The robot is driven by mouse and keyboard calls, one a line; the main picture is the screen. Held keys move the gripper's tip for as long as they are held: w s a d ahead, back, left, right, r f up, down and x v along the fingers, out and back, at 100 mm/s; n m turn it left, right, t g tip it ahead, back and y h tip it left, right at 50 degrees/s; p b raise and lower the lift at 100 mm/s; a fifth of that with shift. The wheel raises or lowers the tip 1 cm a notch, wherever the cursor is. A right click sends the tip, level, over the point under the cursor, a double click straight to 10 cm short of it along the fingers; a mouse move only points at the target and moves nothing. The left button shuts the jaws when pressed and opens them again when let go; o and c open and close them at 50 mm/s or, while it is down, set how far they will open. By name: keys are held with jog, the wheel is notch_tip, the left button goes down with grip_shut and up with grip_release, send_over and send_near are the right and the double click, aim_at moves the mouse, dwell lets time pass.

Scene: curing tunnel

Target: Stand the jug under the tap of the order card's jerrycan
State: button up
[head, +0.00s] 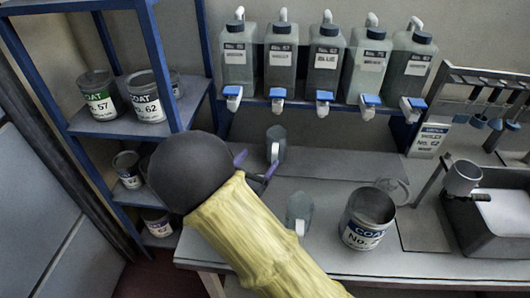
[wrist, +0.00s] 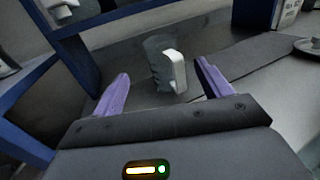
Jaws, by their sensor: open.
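A dark translucent jug (head: 279,134) with a pale handle stands upright on the bench, below the second tap from the left. In the wrist view the jug (wrist: 157,62) stands ahead, between my fingertips, handle towards the right. My gripper (head: 256,167) is open and empty, its purple fingers (wrist: 160,85) short of the jug. The order card (head: 428,141) at the right appears to read violet, No. 62. Several grey jerrycans stand on the shelf, such as the second one (head: 281,58) and the middle one (head: 325,60); their small labels are hard to read. Taps with blue levers (head: 278,96) hang below them.
A second translucent jug (head: 299,208) stands near the front edge beside my arm. An open coat can (head: 368,215) stands to its right, near a clear lid (head: 394,189). A blue rack (head: 190,100) with cans stands at left. A grey tray (head: 478,235) is at right.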

jog(key=shift+s+a, duration=0.2)
jog(key=shift+s, duration=0.4)
